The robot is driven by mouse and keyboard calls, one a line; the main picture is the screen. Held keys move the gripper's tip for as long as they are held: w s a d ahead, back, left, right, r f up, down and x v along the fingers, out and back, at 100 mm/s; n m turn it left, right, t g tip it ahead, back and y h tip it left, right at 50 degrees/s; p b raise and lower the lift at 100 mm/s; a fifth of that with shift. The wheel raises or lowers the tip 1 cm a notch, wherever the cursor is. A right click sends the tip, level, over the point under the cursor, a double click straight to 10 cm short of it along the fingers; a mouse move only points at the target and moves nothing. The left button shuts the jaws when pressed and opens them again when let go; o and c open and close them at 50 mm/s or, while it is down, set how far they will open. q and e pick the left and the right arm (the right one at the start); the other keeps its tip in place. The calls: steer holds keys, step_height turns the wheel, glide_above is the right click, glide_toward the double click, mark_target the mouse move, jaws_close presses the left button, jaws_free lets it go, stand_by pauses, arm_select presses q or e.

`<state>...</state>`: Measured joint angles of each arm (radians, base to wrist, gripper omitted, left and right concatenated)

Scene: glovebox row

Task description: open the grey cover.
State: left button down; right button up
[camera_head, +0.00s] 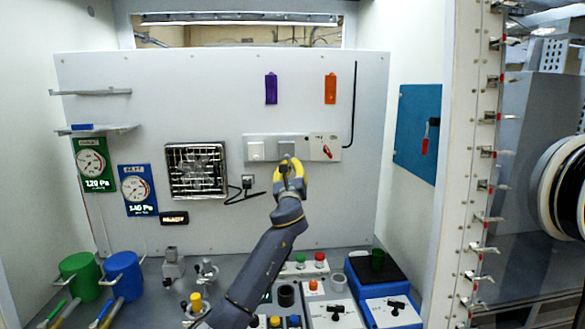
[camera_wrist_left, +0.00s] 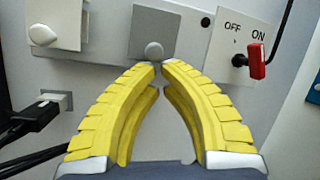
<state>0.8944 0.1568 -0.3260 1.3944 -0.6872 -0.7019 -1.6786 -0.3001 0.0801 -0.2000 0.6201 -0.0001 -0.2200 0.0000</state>
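The grey cover (camera_head: 286,146) is a square plate on the back wall panel, between a white cover and a white switch plate. In the left wrist view the grey cover (camera_wrist_left: 178,30) lies flat, with a round grey knob (camera_wrist_left: 154,51) at its lower part. My left gripper (camera_head: 287,163) is in front of the panel, just below the cover. In the wrist view the yellow fingertips of the left gripper (camera_wrist_left: 159,67) come together just under the knob, with nothing seen between them. Contact with the knob cannot be told. What lies behind the cover is hidden. My right gripper is not in view.
A white cover (camera_head: 256,150) is at left, and a red switch (camera_head: 328,150) marked OFF and ON at right. A vent (camera_head: 196,170) and a plug with cable (camera_head: 247,183) are further left. Control boxes, a green pot (camera_head: 80,277) and a blue pot (camera_head: 124,275) stand below.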

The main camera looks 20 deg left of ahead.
arm_select(q)
steer(key=shift+s+d+r+g, duration=0.15)
steer(key=shift+s+r+g, duration=0.15)
steer(key=shift+g, duration=0.2)
stand_by(0.4)
